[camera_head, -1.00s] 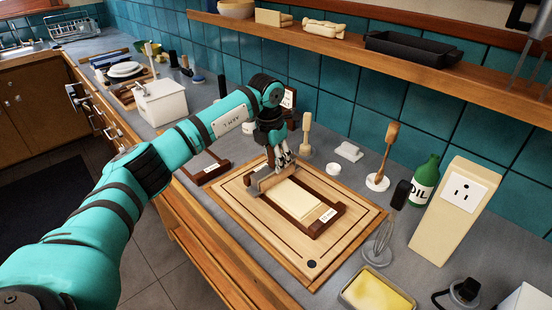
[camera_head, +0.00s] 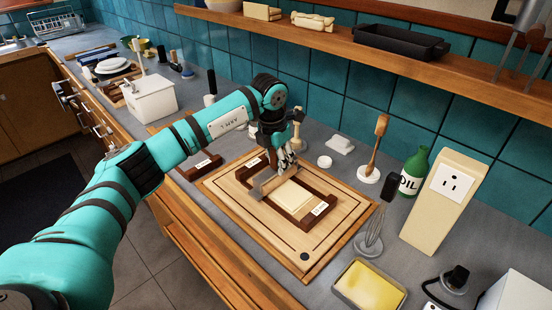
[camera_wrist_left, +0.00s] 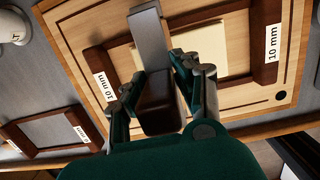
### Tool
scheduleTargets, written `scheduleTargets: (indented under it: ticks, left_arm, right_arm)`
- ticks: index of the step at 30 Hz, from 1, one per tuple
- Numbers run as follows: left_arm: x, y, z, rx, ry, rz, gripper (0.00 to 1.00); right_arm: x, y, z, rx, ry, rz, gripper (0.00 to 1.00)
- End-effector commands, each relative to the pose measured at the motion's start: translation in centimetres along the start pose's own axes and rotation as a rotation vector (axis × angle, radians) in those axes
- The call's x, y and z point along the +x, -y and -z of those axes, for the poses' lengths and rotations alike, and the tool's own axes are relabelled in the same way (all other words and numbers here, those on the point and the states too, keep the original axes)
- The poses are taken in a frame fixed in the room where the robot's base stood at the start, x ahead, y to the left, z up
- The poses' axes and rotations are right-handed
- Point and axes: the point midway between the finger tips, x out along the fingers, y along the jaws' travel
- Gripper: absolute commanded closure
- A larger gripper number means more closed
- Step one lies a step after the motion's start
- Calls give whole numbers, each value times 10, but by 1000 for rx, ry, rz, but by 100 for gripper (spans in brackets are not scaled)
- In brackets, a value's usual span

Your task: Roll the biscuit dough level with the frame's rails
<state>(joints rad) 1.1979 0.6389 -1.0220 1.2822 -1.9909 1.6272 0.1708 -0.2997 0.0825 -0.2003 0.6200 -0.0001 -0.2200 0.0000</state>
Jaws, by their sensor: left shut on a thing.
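The pale dough slab (camera_head: 291,196) lies inside the dark brown frame (camera_head: 316,215) on a wooden board (camera_head: 330,240). The frame's rail (camera_wrist_left: 265,40) there is labelled 10 mm. My right gripper is not in view.
A second brown frame (camera_head: 200,168) lies left of the board. A whisk (camera_head: 374,228), a brush on a white stand (camera_head: 368,174), an oil bottle (camera_head: 412,172) and a yellow-filled dish (camera_head: 368,285) stand to the right. A white box (camera_head: 150,98) stands at left. A shelf (camera_head: 400,72) runs above.

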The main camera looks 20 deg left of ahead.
Motion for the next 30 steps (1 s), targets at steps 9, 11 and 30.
scheduleTargets:
  ticks: [9,11,30]
  left_arm:
    - [2,29,1,3,-5,1,100]
    - [2,30,1,2,-5,1,100]
    - [1,63,1,4,-6,1,100]
  right_arm:
    - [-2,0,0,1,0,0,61]
    - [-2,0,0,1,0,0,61]
    - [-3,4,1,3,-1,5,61]
